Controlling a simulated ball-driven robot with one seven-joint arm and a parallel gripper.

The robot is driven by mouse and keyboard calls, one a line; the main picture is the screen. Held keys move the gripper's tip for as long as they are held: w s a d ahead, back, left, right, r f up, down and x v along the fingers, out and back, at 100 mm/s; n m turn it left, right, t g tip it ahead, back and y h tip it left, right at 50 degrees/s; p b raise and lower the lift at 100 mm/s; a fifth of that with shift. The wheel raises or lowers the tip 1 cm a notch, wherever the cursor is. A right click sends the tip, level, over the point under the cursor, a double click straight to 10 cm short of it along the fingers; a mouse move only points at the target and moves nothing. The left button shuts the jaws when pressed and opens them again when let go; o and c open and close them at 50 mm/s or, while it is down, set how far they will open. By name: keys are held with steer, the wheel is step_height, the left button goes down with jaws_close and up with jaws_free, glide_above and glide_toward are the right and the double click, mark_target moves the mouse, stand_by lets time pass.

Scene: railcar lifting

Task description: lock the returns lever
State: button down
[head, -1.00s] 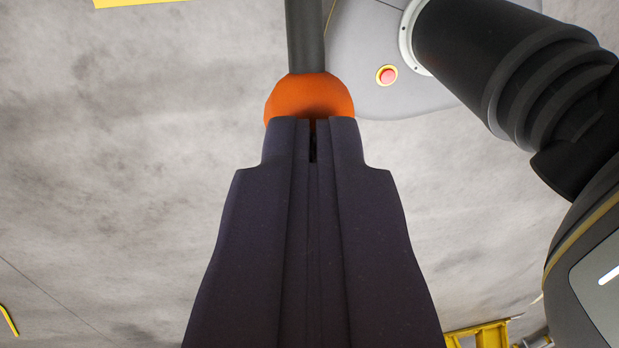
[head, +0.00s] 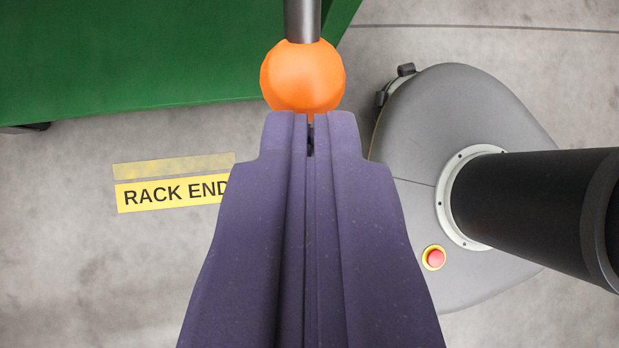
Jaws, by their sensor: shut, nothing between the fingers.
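The lever shows as an orange ball knob (head: 302,76) on a grey metal rod (head: 302,20) that runs up out of the top of the head view. My gripper (head: 309,118) is dark purple and fills the lower middle of the view. Its two fingers are shut together with nothing between them. The fingertips are right at the lower edge of the knob, in front of it or against it; I cannot tell whether they touch. The lever's pivot and any lock are out of view.
A green panel or body (head: 150,60) covers the top left. A yellow floor label reading "RACK END" (head: 172,193) lies on the grey concrete floor (head: 80,270), partly hidden by my gripper. My own grey base and black column are at the right. Floor at the lower left is clear.

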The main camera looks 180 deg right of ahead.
steer(key=shift+d+f+b, duration=0.1)
steer(key=shift+f+b, duration=0.55)
steer(key=shift+f, duration=0.35)
steer(key=shift+f, duration=0.1)
steer(key=shift+s+d, duration=0.1)
steer(key=shift+d, duration=0.05)
